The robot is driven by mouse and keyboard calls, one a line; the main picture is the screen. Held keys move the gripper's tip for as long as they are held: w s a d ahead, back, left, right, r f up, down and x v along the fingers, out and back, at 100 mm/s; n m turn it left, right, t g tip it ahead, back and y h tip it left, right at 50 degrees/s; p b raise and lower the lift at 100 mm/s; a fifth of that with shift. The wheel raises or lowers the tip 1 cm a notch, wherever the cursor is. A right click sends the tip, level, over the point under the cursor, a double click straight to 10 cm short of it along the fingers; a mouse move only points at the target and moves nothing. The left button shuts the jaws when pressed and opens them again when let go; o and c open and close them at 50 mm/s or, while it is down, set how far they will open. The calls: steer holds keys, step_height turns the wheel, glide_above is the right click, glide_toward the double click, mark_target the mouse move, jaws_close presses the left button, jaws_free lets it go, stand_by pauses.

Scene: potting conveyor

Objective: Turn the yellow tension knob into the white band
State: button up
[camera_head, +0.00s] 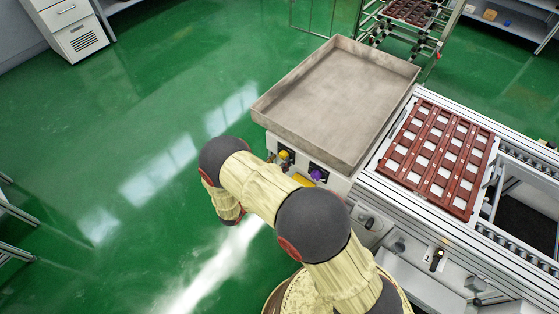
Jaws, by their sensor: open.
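The yellow tension knob (284,155) sits on a dark dial plate on the front face of the machine, below the grey tray. It is small in this view, and I cannot make out its white band or where its pointer stands. My arm reaches up from the bottom and bends down left of the knob. My gripper cannot be made out; the arm's own links hide that area.
A purple knob (316,174) sits right of the yellow one, with a yellow patch (303,181) between them. The empty grey tray (335,95) overhangs both. A conveyor with a brown pot tray (437,155) lies to the right. Green floor (110,160) at left is clear.

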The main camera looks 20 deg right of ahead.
steer(key=v, duration=1)
steer(key=shift+s+a, duration=0.2)
steer(key=shift+a, duration=0.05)
